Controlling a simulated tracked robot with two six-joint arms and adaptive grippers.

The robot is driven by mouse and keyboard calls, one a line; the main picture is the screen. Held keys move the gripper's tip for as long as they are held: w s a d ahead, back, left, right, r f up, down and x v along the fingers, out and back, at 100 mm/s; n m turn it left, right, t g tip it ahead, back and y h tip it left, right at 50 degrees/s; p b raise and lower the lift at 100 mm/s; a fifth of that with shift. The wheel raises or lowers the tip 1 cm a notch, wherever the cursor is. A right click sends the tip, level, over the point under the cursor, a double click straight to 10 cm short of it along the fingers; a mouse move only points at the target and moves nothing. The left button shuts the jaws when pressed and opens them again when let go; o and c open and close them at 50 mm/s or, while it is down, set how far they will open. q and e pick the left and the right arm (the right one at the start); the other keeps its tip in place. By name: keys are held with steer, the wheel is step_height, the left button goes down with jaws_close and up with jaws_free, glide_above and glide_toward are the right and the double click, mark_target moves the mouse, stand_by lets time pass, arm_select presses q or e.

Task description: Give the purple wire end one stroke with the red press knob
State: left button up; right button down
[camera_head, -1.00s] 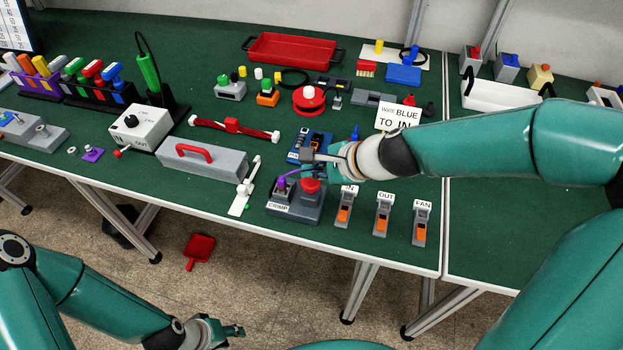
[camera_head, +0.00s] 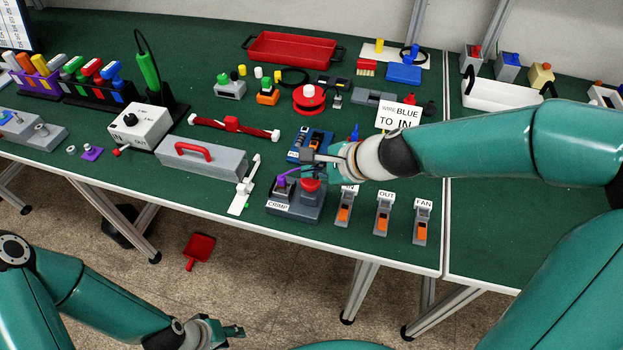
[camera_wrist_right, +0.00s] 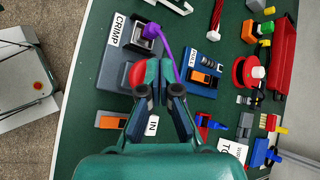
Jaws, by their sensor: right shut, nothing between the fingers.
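The crimp station (camera_head: 292,210) is a dark grey block with a CRIMP label near the front edge of the table. It bears the red press knob (camera_head: 311,185), also in the right wrist view (camera_wrist_right: 136,76). The purple wire (camera_wrist_right: 164,42) has its end in the small grey holder (camera_wrist_right: 140,36) beside the knob; it also shows in the head view (camera_head: 283,181). My right gripper (camera_wrist_right: 159,68) is shut and empty, its fingertips right beside or over the knob; I cannot tell whether they touch it. My left gripper (camera_head: 238,331) hangs low in front of the table, its opening unclear.
Orange-levered clamps labelled OUT (camera_head: 383,216) and FAN (camera_head: 422,222) stand right of the station, with another by my right wrist. A blue unit (camera_wrist_right: 195,78) lies close behind. A white slider (camera_head: 243,190) and grey toolbox (camera_head: 203,160) are to the left.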

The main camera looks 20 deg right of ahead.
mark_target(313, 181)
steer(key=shift+f+b, duration=1.1)
steer(key=shift+f, duration=0.1)
stand_by(1.1)
steer(key=shift+r, duration=0.1)
steer(key=shift+r+p, duration=1.45)
steer(key=shift+p, duration=0.05)
step_height(313, 181, up, 5)
steer(key=p, duration=0.5)
stand_by(0.4)
